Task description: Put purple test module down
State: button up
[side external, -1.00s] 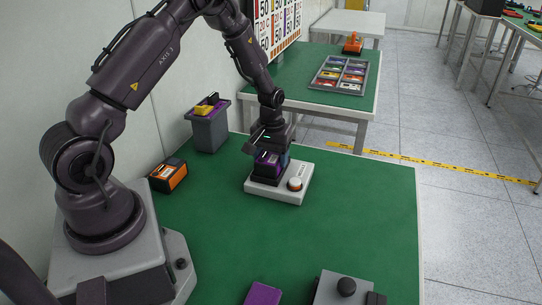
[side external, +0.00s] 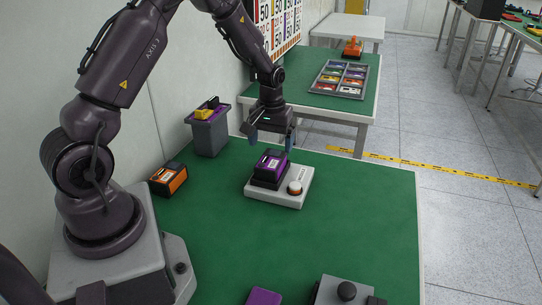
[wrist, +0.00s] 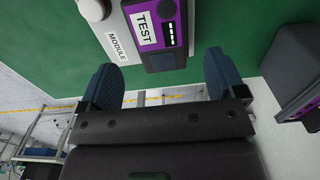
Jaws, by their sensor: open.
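The purple test module (side external: 271,167), a purple and dark block, sits on the light grey base (side external: 302,174) with a round white button (side external: 295,188). My gripper (side external: 271,142) is above and behind the module, open and empty. In the wrist view the module (wrist: 162,24) shows its purple face with a white TEST label, and the grey base (wrist: 110,34) beside it carries a MODULE label. My two blue fingertips (wrist: 165,82) are spread apart, clear of the module.
An orange and black block (side external: 169,179) lies left on the green table (side external: 350,215). A grey bin (side external: 210,137) with yellow and purple pieces stands behind it. A purple piece (side external: 264,297) and a grey box with a black knob (side external: 343,290) are at the front. The table's right half is mostly clear.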

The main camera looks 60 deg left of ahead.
aim_at(271, 159)
jog(key=s+d+r+m+t, duration=0.15)
jog(key=d+r, duration=0.35)
jog(key=r, duration=0.9)
jog(key=s+d+r+m+t, duration=0.2)
jog(key=s+d+r+m, duration=0.1)
jog(key=s+d, duration=0.3)
jog(key=s+d+r+m+t, duration=0.2)
jog(key=s+d+r+m, duration=0.2)
jog(key=s, duration=0.7)
notch_tip(271, 159, up, 2)
jog(key=d, duration=0.2)
jog(key=shift+d+r, duration=0.2)
jog(key=shift+d, duration=0.15)
